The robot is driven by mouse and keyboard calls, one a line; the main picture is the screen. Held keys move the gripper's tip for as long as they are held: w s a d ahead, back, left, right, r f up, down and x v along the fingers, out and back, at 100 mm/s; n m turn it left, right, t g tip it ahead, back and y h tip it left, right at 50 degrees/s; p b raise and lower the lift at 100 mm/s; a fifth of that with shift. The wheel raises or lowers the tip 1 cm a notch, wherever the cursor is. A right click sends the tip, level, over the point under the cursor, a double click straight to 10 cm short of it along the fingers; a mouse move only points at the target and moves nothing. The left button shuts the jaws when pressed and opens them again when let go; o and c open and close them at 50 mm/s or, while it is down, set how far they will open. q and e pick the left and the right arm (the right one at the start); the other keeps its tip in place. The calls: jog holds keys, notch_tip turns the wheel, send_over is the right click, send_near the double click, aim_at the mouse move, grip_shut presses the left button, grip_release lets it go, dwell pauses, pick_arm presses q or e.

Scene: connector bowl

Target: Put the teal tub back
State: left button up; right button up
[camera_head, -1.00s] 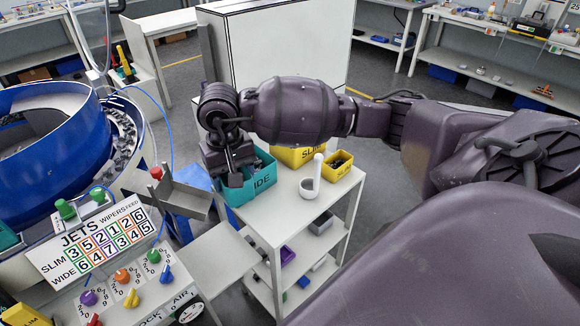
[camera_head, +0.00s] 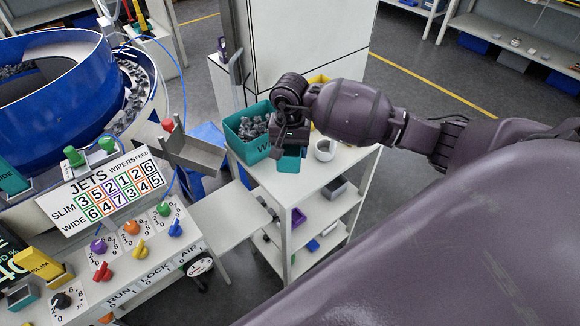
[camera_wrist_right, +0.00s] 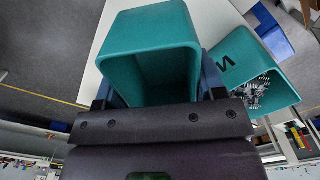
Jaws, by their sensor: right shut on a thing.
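The small teal tub (camera_head: 289,164) shows under my right gripper (camera_head: 290,142) in the head view, above the top of the white shelf cart. In the wrist view the teal tub (camera_wrist_right: 150,50) fills the space between the fingers of my right gripper (camera_wrist_right: 155,100), which is shut on it. Its visible inside looks empty. The larger teal WIDE bin (camera_head: 236,138), with grey connectors in it, stands just left of the gripper. It also shows at the right of the wrist view (camera_wrist_right: 235,55). My left gripper is not in view.
A white cup (camera_head: 325,155) stands right of the held tub on the cart (camera_head: 310,182). A yellow bin (camera_head: 318,79) is partly hidden behind my arm. A metal chute (camera_head: 195,155), control panel (camera_head: 130,225) and blue bowl feeder (camera_head: 50,80) are left.

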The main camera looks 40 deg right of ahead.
jog(key=shift+f, duration=3.75)
jog(key=shift+f, duration=0.2)
jog(key=o, duration=0.9)
jog(key=shift+o, duration=0.2)
jog(key=shift+r, duration=0.1)
